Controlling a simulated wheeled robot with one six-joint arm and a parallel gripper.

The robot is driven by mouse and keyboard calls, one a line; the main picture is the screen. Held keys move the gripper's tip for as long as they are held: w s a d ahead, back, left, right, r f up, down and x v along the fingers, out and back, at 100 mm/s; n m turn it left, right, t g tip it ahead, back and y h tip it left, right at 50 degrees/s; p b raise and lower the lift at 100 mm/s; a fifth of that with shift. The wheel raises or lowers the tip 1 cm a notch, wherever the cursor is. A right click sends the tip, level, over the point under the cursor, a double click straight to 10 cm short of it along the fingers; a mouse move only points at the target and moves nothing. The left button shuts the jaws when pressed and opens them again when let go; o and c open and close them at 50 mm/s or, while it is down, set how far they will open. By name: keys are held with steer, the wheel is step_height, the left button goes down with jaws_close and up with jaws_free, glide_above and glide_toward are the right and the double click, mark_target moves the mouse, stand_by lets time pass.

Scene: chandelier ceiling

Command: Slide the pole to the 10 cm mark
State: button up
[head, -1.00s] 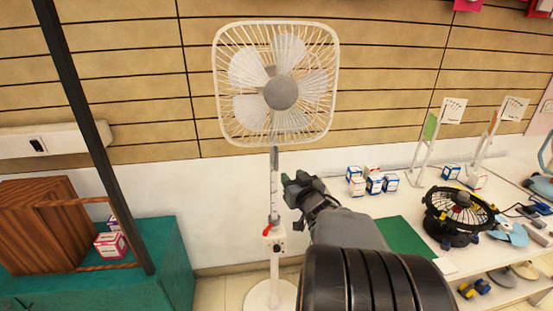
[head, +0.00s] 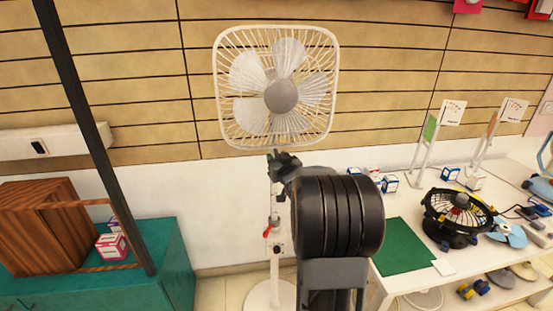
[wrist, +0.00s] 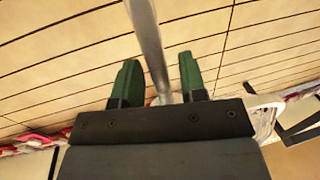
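A white pedestal fan with a square cage (head: 277,87) stands upright against the wall. Its thin grey pole (head: 274,200) runs down from the head to a white collar (head: 274,246) with a red lever (head: 270,231), above a round white base (head: 270,296). My gripper (head: 279,164) is at the upper pole, just below the fan head. In the wrist view, the green fingers of my gripper (wrist: 158,66) are spread, with the pole (wrist: 149,45) between them and a gap on each side. No scale mark on the pole is readable.
A teal cabinet (head: 160,262) with a wooden box (head: 40,228) stands at left, behind a dark slanted post (head: 95,140). At right, a white table (head: 430,283) holds a black fan (head: 458,215), a green mat (head: 402,247) and small boxes (head: 390,184).

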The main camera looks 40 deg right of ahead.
steer(key=shift+w, duration=0.15)
jaws_close()
stand_by(0.4)
